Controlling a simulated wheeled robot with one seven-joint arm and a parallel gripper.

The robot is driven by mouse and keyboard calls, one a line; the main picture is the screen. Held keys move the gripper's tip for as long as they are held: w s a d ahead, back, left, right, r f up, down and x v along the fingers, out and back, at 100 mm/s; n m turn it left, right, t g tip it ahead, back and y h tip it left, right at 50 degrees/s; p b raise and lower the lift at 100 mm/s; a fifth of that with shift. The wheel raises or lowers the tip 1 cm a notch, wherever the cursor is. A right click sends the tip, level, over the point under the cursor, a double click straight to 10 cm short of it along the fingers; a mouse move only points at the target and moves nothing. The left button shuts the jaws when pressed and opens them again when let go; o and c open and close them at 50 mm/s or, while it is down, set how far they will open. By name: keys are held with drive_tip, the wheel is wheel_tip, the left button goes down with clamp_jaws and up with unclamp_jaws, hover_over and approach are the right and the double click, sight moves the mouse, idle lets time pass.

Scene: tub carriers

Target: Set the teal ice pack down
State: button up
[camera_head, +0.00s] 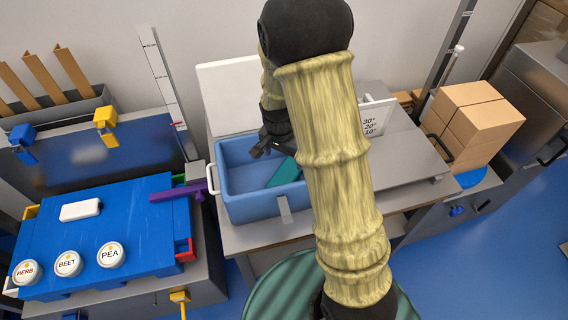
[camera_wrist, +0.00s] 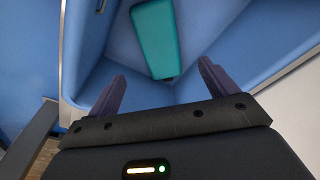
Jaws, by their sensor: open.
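The teal ice pack (camera_head: 284,172) lies inside the blue tub (camera_head: 256,210), on its floor, partly hidden by my arm in the head view. In the wrist view the ice pack (camera_wrist: 157,38) lies flat ahead of the fingers, apart from them. My gripper (camera_wrist: 160,85) is open and empty, its two purple fingers spread wide. In the head view my gripper (camera_head: 262,150) is over the tub's back part, near the ice pack.
The tub has a white handle (camera_head: 212,180) at its left. A blue board (camera_head: 140,215) at left bears lidded HERB, BEET and PEA jars (camera_head: 68,263) and a white block (camera_head: 81,210). Cardboard boxes (camera_head: 475,120) stand at right.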

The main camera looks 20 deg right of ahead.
drive_tip(key=shift+a+r, duration=0.1)
drive_tip(key=shift+r, duration=0.7)
drive_tip(key=s+r+n, duration=0.4)
drive_tip(key=s, duration=0.2)
drive_tip(key=s+d+r+n+t+y, duration=0.1)
drive_tip(key=s+r+n, duration=0.3)
drive_tip(key=s, duration=0.3)
drive_tip(key=shift+s+n+t, duration=0.2)
drive_tip(key=shift+n+t, duration=0.1)
drive_tip(key=shift+n, duration=0.2)
